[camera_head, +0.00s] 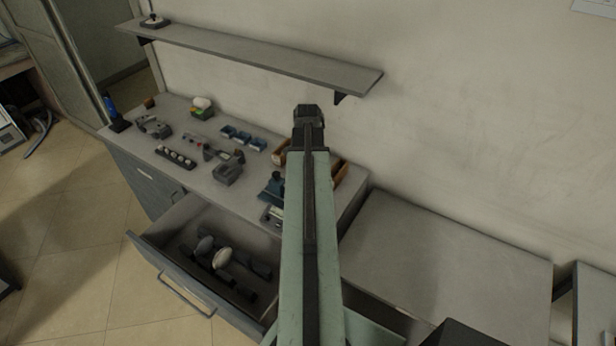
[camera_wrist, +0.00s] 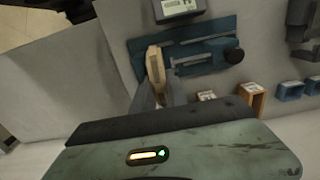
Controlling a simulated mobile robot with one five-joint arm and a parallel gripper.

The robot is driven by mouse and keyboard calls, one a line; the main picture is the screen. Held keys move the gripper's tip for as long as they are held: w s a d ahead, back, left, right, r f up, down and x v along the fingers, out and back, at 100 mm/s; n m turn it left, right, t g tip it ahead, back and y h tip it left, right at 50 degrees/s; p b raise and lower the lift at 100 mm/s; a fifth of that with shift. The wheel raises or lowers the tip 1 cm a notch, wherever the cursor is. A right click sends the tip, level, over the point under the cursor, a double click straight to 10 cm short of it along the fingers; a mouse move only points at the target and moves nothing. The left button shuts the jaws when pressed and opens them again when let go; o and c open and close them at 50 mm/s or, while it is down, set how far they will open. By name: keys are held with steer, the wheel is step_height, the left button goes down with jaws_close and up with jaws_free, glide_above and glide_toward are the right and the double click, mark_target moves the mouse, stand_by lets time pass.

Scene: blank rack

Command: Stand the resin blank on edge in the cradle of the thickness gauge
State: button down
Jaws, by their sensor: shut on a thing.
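In the wrist view a beige blank (camera_wrist: 154,62), seen nearly edge-on, stands up between the fingers of my gripper (camera_wrist: 158,92). My gripper is shut on it; the fingers hide its lower part. The thickness gauge appears to be the blue device (camera_wrist: 207,55) with rails and a dark knob, just right of the blank. A grey display box (camera_wrist: 174,8) sits beyond it. I cannot tell whether the blank touches the gauge, and its cradle is not clear. In the head view my arm partly covers the gauge (camera_head: 271,188); the held blank is hidden there.
Orange (camera_wrist: 251,95) and blue bins (camera_wrist: 290,91) stand right of the gauge in the wrist view. In the head view, the worktop (camera_head: 205,180) holds several tools. An open drawer (camera_head: 187,283) with pale oval pieces juts out below. A wall shelf (camera_head: 250,57) runs above; the right-hand counter (camera_head: 440,250) is clear.

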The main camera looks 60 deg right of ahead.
step_height(320, 180, down, 6)
steer(key=b, duration=0.5)
steer(key=shift+s+a, duration=0.1)
steer(key=shift+a, duration=0.1)
steer(key=c, duration=1.3)
jaws_free()
steer(key=shift+a+f+b, duration=0.1)
steer(key=shift+b, duration=0.2)
steer(key=shift+o, duration=0.2)
steer(key=shift+s, duration=0.1)
steer(key=shift+r+p, duration=0.45)
steer(key=shift+p, duration=0.1)
step_height(320, 180, up, 8)
steer(key=p, duration=0.7)
steer(key=shift+f+p, duration=0.2)
steer(key=shift+p, duration=0.1)
steer(key=shift+f, duration=0.1)
